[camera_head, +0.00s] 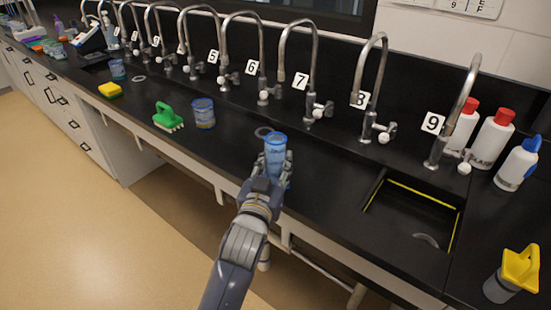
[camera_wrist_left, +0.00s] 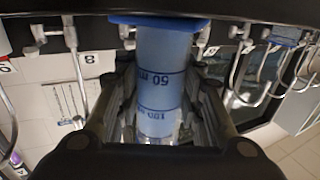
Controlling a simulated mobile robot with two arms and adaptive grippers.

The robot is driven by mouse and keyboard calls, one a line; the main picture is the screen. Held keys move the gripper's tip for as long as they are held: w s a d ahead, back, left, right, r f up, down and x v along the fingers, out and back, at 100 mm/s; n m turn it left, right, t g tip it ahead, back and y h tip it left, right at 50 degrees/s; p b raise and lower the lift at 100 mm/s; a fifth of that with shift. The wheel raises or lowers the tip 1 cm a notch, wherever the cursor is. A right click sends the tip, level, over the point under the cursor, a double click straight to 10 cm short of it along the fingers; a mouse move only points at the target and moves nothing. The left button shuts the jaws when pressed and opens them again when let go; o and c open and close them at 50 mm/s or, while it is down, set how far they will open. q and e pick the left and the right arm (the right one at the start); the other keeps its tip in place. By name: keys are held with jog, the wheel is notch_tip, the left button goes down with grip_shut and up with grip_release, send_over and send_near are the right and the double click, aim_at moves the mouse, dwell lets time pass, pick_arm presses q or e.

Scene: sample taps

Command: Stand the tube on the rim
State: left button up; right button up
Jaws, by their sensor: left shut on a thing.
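The tube (camera_head: 275,155) is clear blue with a brighter blue ring at its top in the head view. My left gripper (camera_head: 264,182) is shut on it near the front edge of the black bench. The tube looks roughly upright there. In the left wrist view the tube (camera_wrist_left: 162,75) sits between the fingers (camera_wrist_left: 155,125), with volume marks and a wide blue end at the picture's top. The fingers hide part of its body. I cannot tell whether it touches the bench. My right gripper is not in view.
A blue-topped cup (camera_head: 203,113), a green brush (camera_head: 168,117) and a yellow sponge (camera_head: 110,90) stand left along the bench. Numbered taps (camera_head: 319,85) line the back. A sink (camera_head: 412,212) opens at the right, near bottles (camera_head: 492,140) and a yellow-topped container (camera_head: 512,275).

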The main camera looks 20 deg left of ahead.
pick_arm(q)
jog(key=o, duration=1)
jog(key=shift+f, duration=0.1)
jog(key=shift+s, duration=0.15)
jog(key=s, duration=0.4)
jog(key=s+b, duration=0.1)
jog(key=s, duration=0.6)
jog(key=shift+s+d, duration=0.25)
jog(key=shift+s, duration=0.15)
